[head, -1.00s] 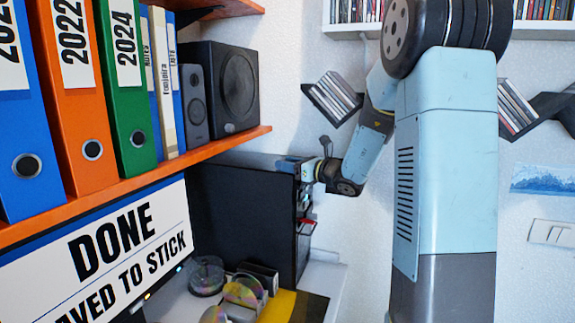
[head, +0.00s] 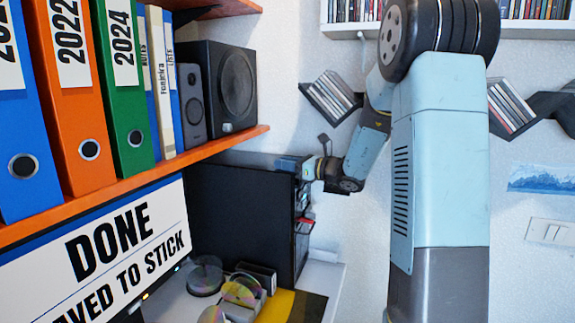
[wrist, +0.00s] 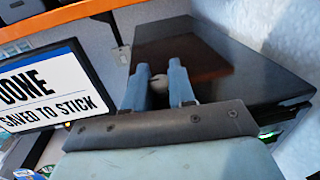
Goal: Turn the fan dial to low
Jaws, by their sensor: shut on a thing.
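The black computer tower (head: 240,215) stands on the desk, and its dark glossy top shows in the wrist view (wrist: 215,60). My gripper (head: 284,163) is at the upper front edge of the tower, its fingers reaching over the top. In the wrist view, my gripper's two blue fingers (wrist: 160,80) are closed on either side of a small rounded grey knob, the fan dial (wrist: 158,85). Most of the dial is hidden between the fingers. Its markings and setting cannot be read.
An orange shelf (head: 150,173) with binders and a speaker (head: 232,88) hangs above the tower. A monitor (head: 100,245) stands to the left. White wall is to the right.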

